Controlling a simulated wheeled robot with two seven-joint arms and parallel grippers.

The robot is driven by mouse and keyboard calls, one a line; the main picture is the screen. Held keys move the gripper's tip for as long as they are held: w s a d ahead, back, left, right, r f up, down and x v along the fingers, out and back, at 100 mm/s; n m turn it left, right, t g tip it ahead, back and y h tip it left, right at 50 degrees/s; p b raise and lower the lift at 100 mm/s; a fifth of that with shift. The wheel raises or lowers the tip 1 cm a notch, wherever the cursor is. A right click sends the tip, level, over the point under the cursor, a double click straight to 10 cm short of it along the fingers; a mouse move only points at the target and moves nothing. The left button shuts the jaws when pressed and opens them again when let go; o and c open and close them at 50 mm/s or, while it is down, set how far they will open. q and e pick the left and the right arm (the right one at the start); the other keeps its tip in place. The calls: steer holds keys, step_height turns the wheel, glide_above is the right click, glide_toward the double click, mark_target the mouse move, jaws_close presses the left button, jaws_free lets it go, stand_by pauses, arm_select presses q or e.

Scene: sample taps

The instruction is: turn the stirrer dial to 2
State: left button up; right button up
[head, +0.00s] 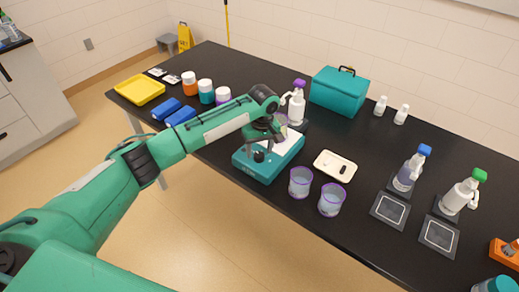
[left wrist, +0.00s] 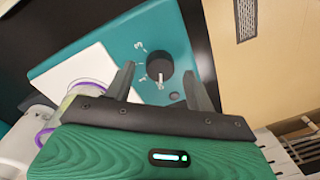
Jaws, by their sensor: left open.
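The teal stirrer (head: 268,172) with its white top plate stands near the table's front edge. Its round black dial (left wrist: 159,68) shows in the left wrist view, with numerals on its left side. A white mark on the dial points towards the bottom of that picture, away from the numeral 3. My left gripper (left wrist: 157,72) is open, one finger on each side of the dial, with gaps visible; whether the fingers reach down to its depth is unclear. In the head view the left gripper (head: 262,146) is over the stirrer's front part. My right gripper is not in view.
A clear cup (head: 281,122) is beside the gripper on the stirrer. A purple-capped bottle (head: 297,106) stands behind. Two purple-rimmed cups (head: 300,182) and a cream tray (head: 335,166) are to the right. A teal box (head: 339,92) stands at the back.

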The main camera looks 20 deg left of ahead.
arm_select(q)
steer(key=shift+f, duration=0.75)
steer(key=c, duration=1)
steer(key=shift+o, duration=0.2)
steer(key=shift+s+r+m+p, duration=0.1)
steer(key=shift+r+m+p, duration=0.1)
steer(key=shift+m+p, duration=1.25)
steer(key=m+p, duration=0.5)
steer(key=m, duration=0.3)
steer(key=shift+f+m+t, duration=0.1)
steer(key=shift+m+t, duration=0.2)
steer(key=shift+m, duration=0.05)
steer(key=m+p, duration=0.1)
steer(key=m, duration=0.2)
steer(key=shift+m+p, duration=0.45)
steer(key=shift+m, duration=1.25)
